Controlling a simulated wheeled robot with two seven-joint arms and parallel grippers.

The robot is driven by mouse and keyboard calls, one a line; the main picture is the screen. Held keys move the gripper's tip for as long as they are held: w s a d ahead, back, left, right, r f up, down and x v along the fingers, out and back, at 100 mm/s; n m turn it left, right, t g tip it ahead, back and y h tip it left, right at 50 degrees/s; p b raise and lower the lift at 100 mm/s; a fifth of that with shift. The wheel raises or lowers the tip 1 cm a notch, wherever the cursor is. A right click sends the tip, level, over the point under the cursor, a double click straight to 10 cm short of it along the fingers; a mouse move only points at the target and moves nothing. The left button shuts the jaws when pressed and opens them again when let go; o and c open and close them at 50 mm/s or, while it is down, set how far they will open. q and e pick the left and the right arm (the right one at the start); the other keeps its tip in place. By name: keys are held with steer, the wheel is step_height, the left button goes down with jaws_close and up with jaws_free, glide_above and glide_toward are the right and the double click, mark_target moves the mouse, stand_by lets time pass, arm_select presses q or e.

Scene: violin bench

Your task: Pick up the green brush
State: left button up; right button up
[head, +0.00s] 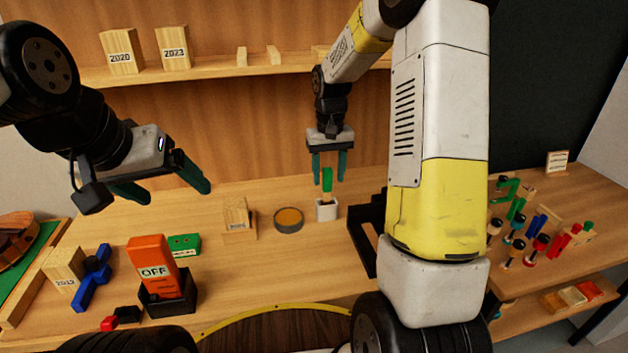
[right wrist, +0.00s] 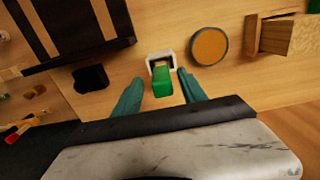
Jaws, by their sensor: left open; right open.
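The green brush (head: 327,179) stands upright in a small white holder (head: 327,210) on the bench. In the right wrist view the brush (right wrist: 162,84) shows between the two teal fingers, with the white holder (right wrist: 152,61) behind it. My right gripper (head: 329,180) is open, pointing down, with its fingers on either side of the brush's upper part. Contact with the brush cannot be made out. My left gripper (head: 171,194) is open and empty, above the left part of the bench.
A round tin (head: 289,221) and a wooden block (head: 238,216) stand left of the holder. An orange OFF block (head: 152,264) sits in a black tray. A dark frame (head: 364,237) lies right of the holder. A shelf (head: 215,69) runs behind.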

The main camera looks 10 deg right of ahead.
mark_target(327, 191)
step_height(327, 191, down, 6)
steer(key=shift+a+r, duration=0.15)
steer(key=shift+r, duration=0.1)
jaws_close()
